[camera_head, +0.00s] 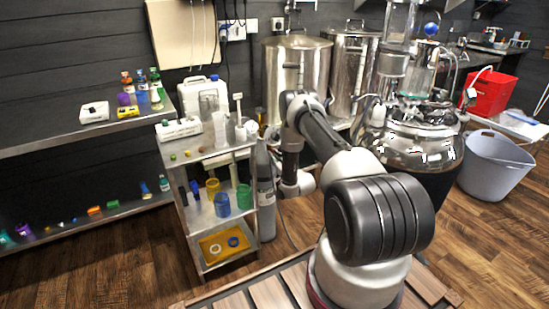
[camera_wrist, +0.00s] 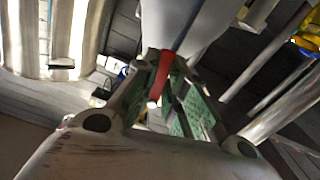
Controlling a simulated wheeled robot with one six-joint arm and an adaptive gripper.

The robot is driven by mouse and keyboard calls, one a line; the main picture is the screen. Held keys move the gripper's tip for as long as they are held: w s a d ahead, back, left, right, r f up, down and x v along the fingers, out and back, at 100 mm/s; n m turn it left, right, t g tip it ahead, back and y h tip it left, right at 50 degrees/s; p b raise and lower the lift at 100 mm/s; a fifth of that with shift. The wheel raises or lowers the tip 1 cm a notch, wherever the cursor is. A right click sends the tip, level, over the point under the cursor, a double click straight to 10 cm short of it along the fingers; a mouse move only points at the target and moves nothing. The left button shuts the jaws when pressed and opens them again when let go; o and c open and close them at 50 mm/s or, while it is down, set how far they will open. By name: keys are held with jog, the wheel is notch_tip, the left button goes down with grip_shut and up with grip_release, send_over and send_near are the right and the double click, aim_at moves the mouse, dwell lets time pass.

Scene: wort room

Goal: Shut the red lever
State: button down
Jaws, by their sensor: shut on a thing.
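The red lever (camera_wrist: 161,78) shows in the wrist view as a short red strip between my gripper's fingers. My gripper (camera_wrist: 168,92) is shut on it, with green pads on the inner faces of the fingers. The far end of the lever runs up towards a pale, smooth body (camera_wrist: 187,22) with a dark line along it; the joint between them is hard to make out. In the head view my arm reaches over beside the shelf cart, and I cannot make out the lever or the fingertips there.
A grey bottle (camera_head: 266,195) stands beside the metal shelf cart (camera_head: 222,150), close to my arm. Steel tanks (camera_head: 296,65) stand behind. A large shiny kettle (camera_head: 415,140), a grey tub (camera_head: 495,165) and a red box (camera_head: 490,92) are at the right. Wooden floor is free at the lower left.

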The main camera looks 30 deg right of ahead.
jog(key=shift+d+r+n, duration=0.4)
jog(key=shift+r+n, duration=0.1)
jog(key=shift+n, duration=2.2)
jog(key=shift+d+r+n, duration=0.45)
jog(key=shift+r+n, duration=0.05)
jog(key=shift+n, duration=2.2)
jog(key=shift+d+r+n, duration=0.4)
jog(key=shift+r+n, duration=0.1)
jog(key=shift+n, duration=2.2)
jog(key=c, duration=1.5)
grip_release()
jog(key=shift+o, duration=0.2)
